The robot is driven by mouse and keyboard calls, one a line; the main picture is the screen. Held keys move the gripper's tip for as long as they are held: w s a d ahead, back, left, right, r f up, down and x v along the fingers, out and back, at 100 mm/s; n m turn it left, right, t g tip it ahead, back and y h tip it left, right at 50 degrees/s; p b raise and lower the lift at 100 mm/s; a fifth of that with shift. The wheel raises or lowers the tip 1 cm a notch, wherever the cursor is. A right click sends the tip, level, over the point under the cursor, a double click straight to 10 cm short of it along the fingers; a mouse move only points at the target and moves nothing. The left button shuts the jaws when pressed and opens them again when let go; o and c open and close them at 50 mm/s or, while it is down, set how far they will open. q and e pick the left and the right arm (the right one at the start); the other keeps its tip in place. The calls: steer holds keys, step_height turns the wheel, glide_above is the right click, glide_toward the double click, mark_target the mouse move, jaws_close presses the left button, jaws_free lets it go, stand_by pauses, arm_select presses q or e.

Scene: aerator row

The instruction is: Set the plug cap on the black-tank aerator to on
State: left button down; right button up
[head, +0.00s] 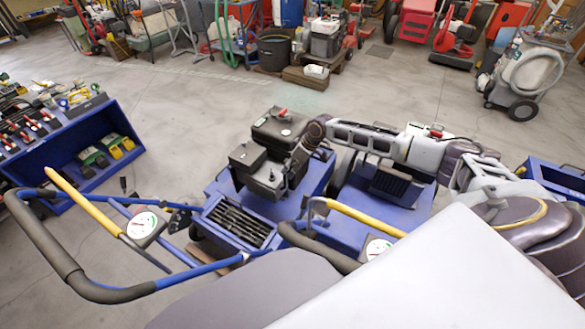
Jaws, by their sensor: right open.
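The black-tank aerator has a black tank (275,132) with a red-handled part (282,112) on top, a black engine (247,157) and a blue deck (228,186). My right arm reaches in from the right, across the white-tank aerator. My right gripper (291,177) points down, open, close beside the right side of the black engine. I cannot tell whether it touches the engine. The plug cap cannot be made out; the gripper and wrist cover part of that side. My left gripper is not in view.
The white-tank aerator (372,211) stands close on the right, under my right arm. Blue handlebars (75,283) with dark grips and yellow levers rise in front. A blue tool bin (88,135) stands at left. The floor (180,110) behind is clear, with machines farther back.

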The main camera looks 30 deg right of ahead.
jaws_close()
stand_by(0.4)
